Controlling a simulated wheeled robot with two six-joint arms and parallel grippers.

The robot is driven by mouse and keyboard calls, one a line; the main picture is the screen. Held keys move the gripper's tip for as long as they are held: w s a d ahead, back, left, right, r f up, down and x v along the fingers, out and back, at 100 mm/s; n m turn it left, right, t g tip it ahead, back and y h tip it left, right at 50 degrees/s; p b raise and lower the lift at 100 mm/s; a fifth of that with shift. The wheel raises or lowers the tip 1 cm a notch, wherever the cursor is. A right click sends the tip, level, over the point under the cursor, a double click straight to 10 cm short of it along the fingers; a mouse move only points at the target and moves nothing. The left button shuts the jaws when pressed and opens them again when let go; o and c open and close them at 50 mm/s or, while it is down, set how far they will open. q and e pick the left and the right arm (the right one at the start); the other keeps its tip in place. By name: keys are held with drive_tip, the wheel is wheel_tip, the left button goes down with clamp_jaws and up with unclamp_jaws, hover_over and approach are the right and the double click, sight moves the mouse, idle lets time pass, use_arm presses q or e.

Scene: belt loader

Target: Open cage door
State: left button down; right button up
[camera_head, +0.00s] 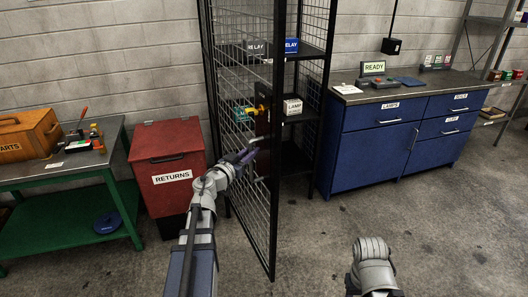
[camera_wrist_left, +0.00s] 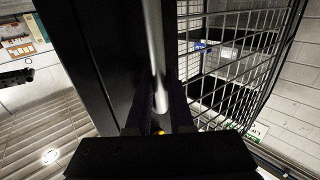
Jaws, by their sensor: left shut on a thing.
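The cage door (camera_head: 236,85) is a black-framed wire mesh panel, standing ajar. Its free edge (camera_head: 277,110) is swung out toward me, with the shelves showing to the right of it. My left gripper (camera_head: 248,155) is at the door's handle, near the free edge. In the left wrist view the silver handle bar (camera_wrist_left: 154,50) runs down between the fingers of my left gripper (camera_wrist_left: 168,112), which is shut on it. The black door frame (camera_wrist_left: 85,55) lies beside the bar. My right arm shows at the lower right in the head view; its gripper is not visible.
Inside the cage, a shelf holds a white LAMP bin (camera_head: 292,106) and RELAY bins (camera_head: 292,45) stand above. A red RETURNS bin (camera_head: 168,165) stands left of the door. A blue cabinet (camera_head: 370,150) stands to the right. The floor (camera_head: 330,235) right of the door is clear.

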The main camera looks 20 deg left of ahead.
use_arm(q)
drive_tip(key=shift+s+a, duration=0.8)
drive_tip(key=shift+a, duration=0.05)
use_arm(e)
drive_tip(key=shift+s, duration=0.35)
use_arm(q)
drive_tip(key=c, duration=0.8)
unclamp_jaws()
drive_tip(key=s+a, duration=0.1)
drive_tip(key=s, duration=0.6)
drive_tip(key=shift+s, duration=0.35)
